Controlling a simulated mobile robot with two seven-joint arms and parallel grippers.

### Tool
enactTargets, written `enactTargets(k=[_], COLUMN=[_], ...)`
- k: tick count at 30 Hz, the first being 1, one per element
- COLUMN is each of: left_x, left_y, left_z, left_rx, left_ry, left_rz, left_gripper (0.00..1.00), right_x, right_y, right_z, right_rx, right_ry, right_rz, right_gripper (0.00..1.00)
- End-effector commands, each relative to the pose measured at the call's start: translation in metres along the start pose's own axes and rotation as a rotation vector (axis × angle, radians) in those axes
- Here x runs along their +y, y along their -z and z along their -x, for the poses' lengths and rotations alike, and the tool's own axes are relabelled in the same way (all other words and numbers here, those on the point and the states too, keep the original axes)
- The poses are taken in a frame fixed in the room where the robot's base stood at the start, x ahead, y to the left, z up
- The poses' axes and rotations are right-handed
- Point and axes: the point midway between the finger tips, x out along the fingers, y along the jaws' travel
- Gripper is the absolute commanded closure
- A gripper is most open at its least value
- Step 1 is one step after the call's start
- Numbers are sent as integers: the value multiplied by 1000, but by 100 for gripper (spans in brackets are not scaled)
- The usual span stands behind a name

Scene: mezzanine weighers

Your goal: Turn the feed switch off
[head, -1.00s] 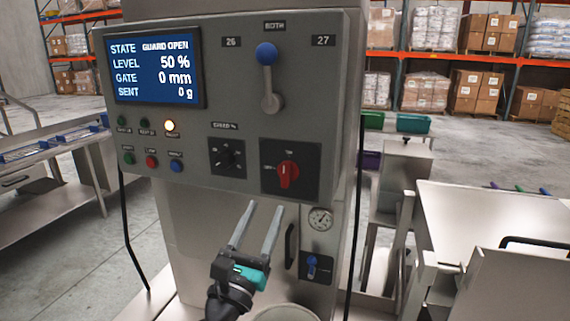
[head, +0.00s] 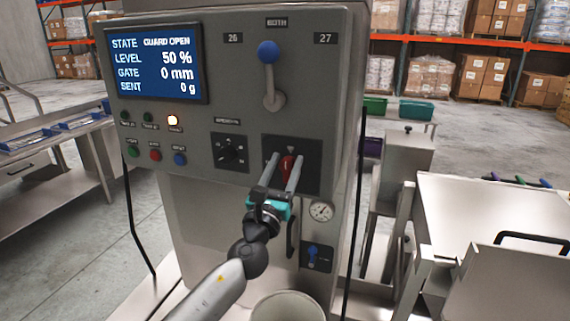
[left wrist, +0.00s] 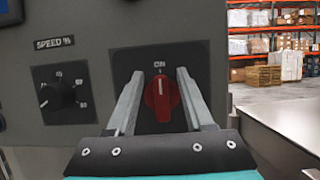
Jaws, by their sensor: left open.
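The feed switch is a red rotary knob (head: 287,168) on a black plate at the lower right of the grey control panel. In the left wrist view the red knob (left wrist: 162,96) stands with its white mark near upright, by the label ON. My left gripper (head: 285,162) is in front of the plate with its two fingers on either side of the knob. In the left wrist view the open fingers (left wrist: 161,80) show a gap on both sides of the knob. I cannot tell how deep the fingertips reach. My right gripper is not in view.
A black speed dial (head: 231,153) is left of the knob. A blue-tipped lever (head: 268,52) is above it. A gauge (head: 321,211) and a small blue valve (head: 312,251) are below right. The screen (head: 153,64) reads GUARD OPEN. A white bucket (head: 288,306) stands below.

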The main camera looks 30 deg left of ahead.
Motion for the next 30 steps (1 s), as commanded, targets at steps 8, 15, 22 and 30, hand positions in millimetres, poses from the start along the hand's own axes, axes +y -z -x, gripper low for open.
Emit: enactTargets(k=[8,15,22,30], left_x=[0,0,0,0], left_y=[0,0,0,0], left_z=[0,0,0,0], left_rx=[0,0,0,0], left_ry=[1,0,0,0], left_rz=[0,0,0,0], left_gripper=[52,79,100,100], right_x=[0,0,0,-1], right_y=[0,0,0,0], right_z=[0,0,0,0], right_rx=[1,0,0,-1], right_ry=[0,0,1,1], right_rz=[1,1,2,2], right_gripper=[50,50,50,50])
